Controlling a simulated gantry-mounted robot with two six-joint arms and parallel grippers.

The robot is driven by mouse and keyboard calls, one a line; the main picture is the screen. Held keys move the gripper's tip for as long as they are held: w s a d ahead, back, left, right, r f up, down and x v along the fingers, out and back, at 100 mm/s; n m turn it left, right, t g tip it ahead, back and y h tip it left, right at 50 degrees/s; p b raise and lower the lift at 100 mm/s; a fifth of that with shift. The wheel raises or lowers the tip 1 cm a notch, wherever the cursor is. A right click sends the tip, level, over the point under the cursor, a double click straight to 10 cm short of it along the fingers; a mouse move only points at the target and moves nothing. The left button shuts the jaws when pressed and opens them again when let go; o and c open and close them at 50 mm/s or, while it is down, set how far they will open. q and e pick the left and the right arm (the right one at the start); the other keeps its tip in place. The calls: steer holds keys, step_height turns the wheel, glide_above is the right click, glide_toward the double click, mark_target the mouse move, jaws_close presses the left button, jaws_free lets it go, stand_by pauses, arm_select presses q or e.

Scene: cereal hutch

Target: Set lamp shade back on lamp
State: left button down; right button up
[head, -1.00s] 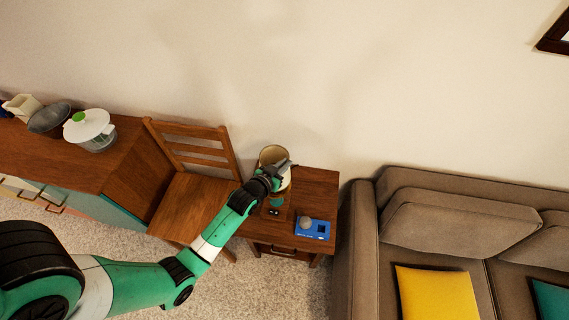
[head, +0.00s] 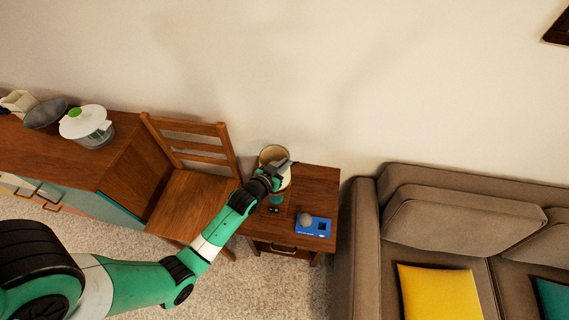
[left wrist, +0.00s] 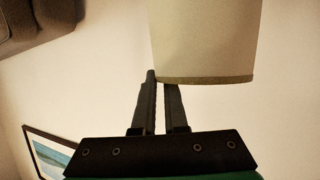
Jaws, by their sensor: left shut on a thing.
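The lamp shade (head: 272,153) is cream with a darker rim. It is over the back left of the small wooden side table in the head view, and it fills the top right of the left wrist view (left wrist: 205,40). I cannot tell whether shade and base touch. My right gripper is not in view.
A blue box with a grey round knob (head: 313,225) sits at the front right of the side table (head: 322,185). A wooden chair (head: 190,200) stands to the left, a brown sofa (head: 440,215) to the right. A sideboard (head: 60,150) holds kitchenware.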

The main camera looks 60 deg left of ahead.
arm_select(q)
steer(key=shift+d+f+b, duration=0.1)
steer(key=shift+f+b, duration=0.25)
steer(key=shift+f, duration=0.05)
steer(key=shift+f+b, duration=0.9)
steer(key=shift+f, duration=0.15)
stand_by(0.5)
steer(key=c, duration=0.9)
jaws_free()
steer(key=p+v, duration=0.3)
steer(key=v, duration=0.8)
steer(key=shift+s+d+r, duration=0.1)
steer(key=shift+s+d, duration=0.1)
steer(key=shift+d, duration=0.05)
